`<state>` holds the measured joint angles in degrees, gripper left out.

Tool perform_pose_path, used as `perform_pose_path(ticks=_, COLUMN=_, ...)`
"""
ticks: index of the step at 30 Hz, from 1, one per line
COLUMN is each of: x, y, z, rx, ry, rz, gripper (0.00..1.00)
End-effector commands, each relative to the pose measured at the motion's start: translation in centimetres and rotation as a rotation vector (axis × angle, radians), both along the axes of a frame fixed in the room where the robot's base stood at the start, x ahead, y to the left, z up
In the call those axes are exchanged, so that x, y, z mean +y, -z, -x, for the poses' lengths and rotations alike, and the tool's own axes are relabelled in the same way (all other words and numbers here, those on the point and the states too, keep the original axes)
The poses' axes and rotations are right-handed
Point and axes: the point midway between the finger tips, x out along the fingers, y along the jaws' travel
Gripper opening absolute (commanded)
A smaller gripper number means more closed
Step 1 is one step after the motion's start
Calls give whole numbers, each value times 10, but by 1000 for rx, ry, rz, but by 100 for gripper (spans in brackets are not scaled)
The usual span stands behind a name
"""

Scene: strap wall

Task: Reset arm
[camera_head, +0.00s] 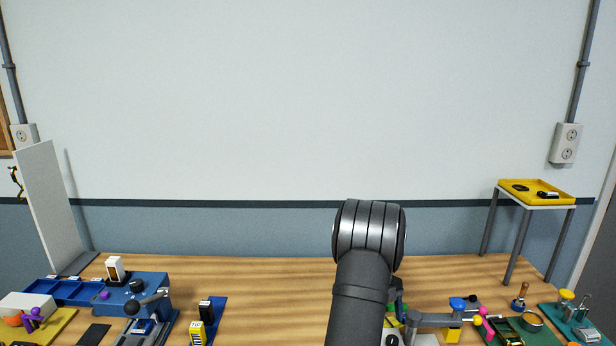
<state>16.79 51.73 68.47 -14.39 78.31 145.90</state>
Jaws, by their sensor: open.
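My arm rises from the bottom edge right of the middle, a dark link topped by a rounded dark grey joint. I cannot make out my gripper; it is hidden behind the arm or outside the picture. The wooden table (262,290) spans the lower part of the view, and the arm covers part of it.
At the left are a blue machine (150,284), a blue tray (58,290) and an upright white panel (52,205). At the right are a grey-armed fixture (436,319), a green tray (540,334) and a raised yellow tray (562,197). The table's back middle is clear.

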Motion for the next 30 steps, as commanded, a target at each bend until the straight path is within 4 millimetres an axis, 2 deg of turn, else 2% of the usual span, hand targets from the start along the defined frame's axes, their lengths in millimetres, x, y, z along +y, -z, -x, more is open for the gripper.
perform_pose_path(ticks=1, x=1, y=-17, z=-7, rx=-12, ry=-1, rz=4, gripper=72)
perform_pose_path(ticks=17, x=17, y=-115, z=-44, rx=-12, ry=-1, rz=2, gripper=72)
perform_pose_path(ticks=30, x=3, y=-28, z=-9, rx=-3, ry=-1, rz=1, gripper=72)
